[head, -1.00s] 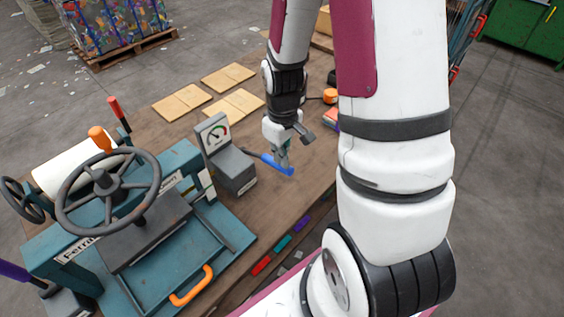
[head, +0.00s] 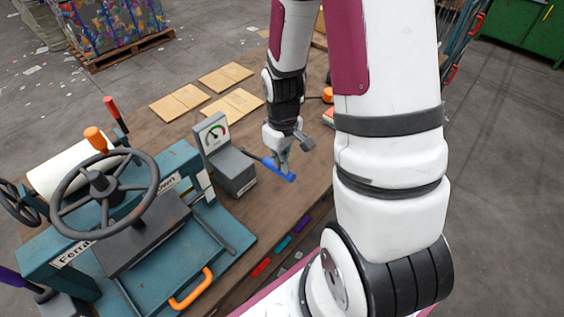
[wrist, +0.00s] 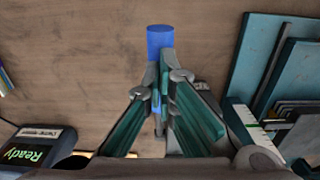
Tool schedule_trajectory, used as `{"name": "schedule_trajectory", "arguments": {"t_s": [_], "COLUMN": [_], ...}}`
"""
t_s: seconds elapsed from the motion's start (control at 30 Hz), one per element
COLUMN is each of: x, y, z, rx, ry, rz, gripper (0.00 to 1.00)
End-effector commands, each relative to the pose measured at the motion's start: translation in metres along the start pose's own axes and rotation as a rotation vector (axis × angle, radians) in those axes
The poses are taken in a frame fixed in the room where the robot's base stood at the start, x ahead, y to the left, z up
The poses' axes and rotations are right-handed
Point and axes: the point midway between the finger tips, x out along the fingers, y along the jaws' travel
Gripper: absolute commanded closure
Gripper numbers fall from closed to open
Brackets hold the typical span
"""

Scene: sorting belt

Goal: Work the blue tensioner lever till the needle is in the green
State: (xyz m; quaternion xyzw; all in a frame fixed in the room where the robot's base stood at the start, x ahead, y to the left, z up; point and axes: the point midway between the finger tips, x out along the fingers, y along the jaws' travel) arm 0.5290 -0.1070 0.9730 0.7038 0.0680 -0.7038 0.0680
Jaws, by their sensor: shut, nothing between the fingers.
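The blue tensioner lever (head: 284,173) sticks out to the right from a grey gauge box (head: 232,172) on a dark rod. The round dial (head: 214,134) on top of the box has red and green marks. The needle is too small to read against them. My gripper (head: 281,166) points down at the blue handle, with its shut fingertips against or just beside it. In the wrist view the handle's end (wrist: 160,38) shows beyond the fingertips (wrist: 162,75), which hide part of it. Nothing is held between the fingers.
A teal press with a dark handwheel (head: 103,190) and an orange handle (head: 191,289) stands at left. Flat cardboard pieces (head: 226,77) lie behind the gauge. A device reading "Ready" (wrist: 25,155) shows in the wrist view. Bare wooden tabletop (head: 310,185) lies right of the lever.

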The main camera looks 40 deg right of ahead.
Motion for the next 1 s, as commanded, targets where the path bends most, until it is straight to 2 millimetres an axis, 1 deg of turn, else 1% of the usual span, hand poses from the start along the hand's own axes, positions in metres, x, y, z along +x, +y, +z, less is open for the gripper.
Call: {"name": "schedule_trajectory", "arguments": {"t_s": [0.83,1.0], "x": [0.02,0.019], "y": [0.0,0.0], "z": [-0.001,0.0], "rx": [0.0,0.0], "ry": [0.001,0.001], "rz": [0.001,0.001], "gripper": [1.0,1.0]}}
